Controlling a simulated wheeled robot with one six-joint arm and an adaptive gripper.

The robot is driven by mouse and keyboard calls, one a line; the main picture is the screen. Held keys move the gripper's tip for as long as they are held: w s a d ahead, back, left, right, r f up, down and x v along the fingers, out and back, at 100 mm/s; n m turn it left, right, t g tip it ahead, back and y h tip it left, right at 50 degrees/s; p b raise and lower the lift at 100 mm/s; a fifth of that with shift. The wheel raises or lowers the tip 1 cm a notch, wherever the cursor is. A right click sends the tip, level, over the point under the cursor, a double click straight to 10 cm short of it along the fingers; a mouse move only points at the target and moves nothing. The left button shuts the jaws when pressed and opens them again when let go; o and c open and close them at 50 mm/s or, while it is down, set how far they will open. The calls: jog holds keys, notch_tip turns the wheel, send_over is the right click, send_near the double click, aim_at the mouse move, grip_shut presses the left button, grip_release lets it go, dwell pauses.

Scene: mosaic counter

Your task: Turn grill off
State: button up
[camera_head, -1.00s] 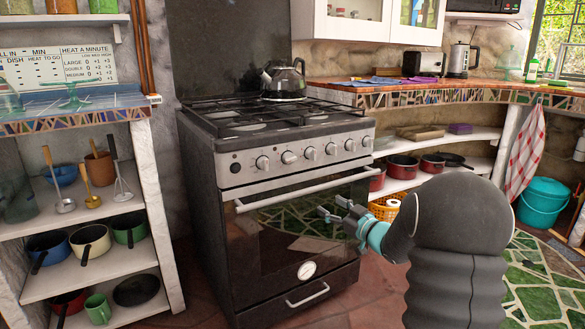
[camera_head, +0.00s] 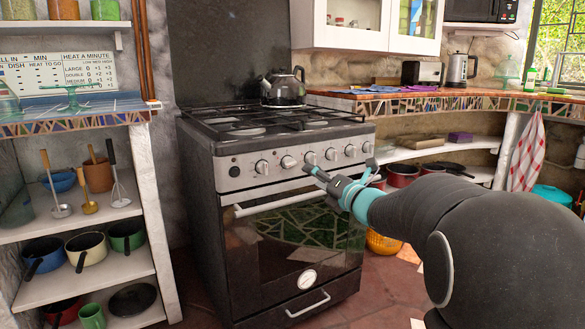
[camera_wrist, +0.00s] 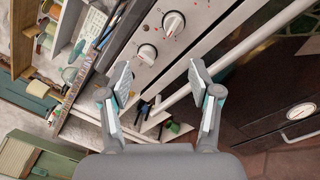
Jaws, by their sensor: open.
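The dark cooker (camera_head: 225,205) stands in the middle of the head view, with a silver control panel (camera_head: 250,170) along its upper front. Several white round knobs (camera_head: 288,162) sit in a row on the panel. The oven door handle (camera_head: 262,206) runs below them. My gripper (camera_head: 338,168) is in front of the cooker's right half, near the panel, and partly covers the handle. In the wrist view my gripper (camera_wrist: 160,76) has its fingers wide apart with nothing between them. Two knobs (camera_wrist: 147,53) (camera_wrist: 174,22) show beyond the fingertips, apart from them.
A kettle (camera_head: 284,88) stands on the cooker's hob. A shelf unit (camera_head: 145,180) with pans and ladles stands close on the left. A mosaic-edged counter (camera_head: 470,101) with lower shelves is on the right. The floor before the cooker is open.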

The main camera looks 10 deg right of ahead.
aim_at(292, 165)
jog(key=w+a+n, duration=0.1)
jog(key=w+n, duration=0.2)
jog(key=w, duration=0.1)
jog(key=w+a+n+p, duration=0.1)
jog(key=w+n, duration=0.2)
jog(key=w, duration=0.2)
jog(key=w+a+f+n+h, duration=0.1)
jog(key=w+n, duration=0.2)
jog(key=w, duration=0.1)
jog(key=shift+w+a, duration=0.2)
jog(key=shift+a, duration=0.15)
jog(key=shift+c, duration=0.2)
jog(key=c, duration=1.1)
